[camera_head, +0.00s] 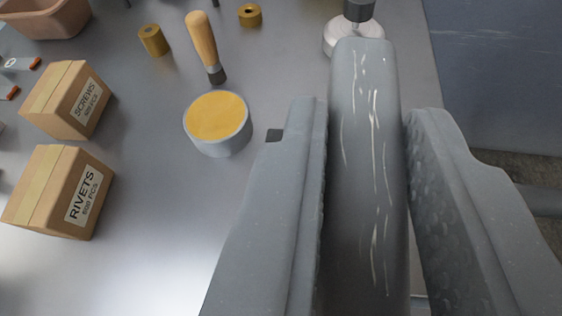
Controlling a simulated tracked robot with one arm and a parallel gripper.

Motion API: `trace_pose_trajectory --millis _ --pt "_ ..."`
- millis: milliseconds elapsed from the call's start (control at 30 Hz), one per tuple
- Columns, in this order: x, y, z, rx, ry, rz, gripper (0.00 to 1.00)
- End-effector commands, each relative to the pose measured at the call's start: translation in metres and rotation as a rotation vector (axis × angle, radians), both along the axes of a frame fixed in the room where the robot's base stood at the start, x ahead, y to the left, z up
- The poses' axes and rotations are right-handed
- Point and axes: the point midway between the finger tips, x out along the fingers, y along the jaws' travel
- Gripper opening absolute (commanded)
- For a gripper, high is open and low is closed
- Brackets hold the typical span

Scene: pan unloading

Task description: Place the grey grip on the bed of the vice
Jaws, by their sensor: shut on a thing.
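The grey grip (366,210) is a long, rounded bar with pale scratches, running up the right half of the view. My gripper (369,112) is shut on it, one finger on each side. The grip's far end sticks out past the fingertips, above the bench. Its near end runs out of the bottom of the picture. I cannot make out a vice or its bed in this view.
Left on the metal bench (150,105) are a rivets box (50,192), a screws box (66,100), a round yellow-topped tin (218,122) and a wooden-handled tool (202,40). A round metal piece (340,38) stands beyond the grip. The bench edge is at right.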

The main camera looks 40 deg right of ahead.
Motion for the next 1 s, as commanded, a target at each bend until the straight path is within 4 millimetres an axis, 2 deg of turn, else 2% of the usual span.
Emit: trace_pose_trajectory --millis 167,300,433,767,800,833,867,1000 --pt "0.007 0.000 -0.002 0.000 0.002 -0.001 0.00" --pt "0.006 0.001 -0.024 -0.001 0.006 0.000 0.00" --pt "0.006 0.001 -0.037 0.000 0.005 0.002 0.00" --pt "0.005 0.001 -0.038 0.000 0.001 0.000 0.00" --pt "0.005 0.001 -0.038 0.000 0.001 0.000 0.30" --pt "0.005 0.000 -0.038 0.000 0.001 0.000 0.38" --pt "0.005 0.000 -0.037 0.000 0.002 0.001 0.43" --pt "0.005 0.000 -0.037 0.000 0.002 -0.001 0.43"
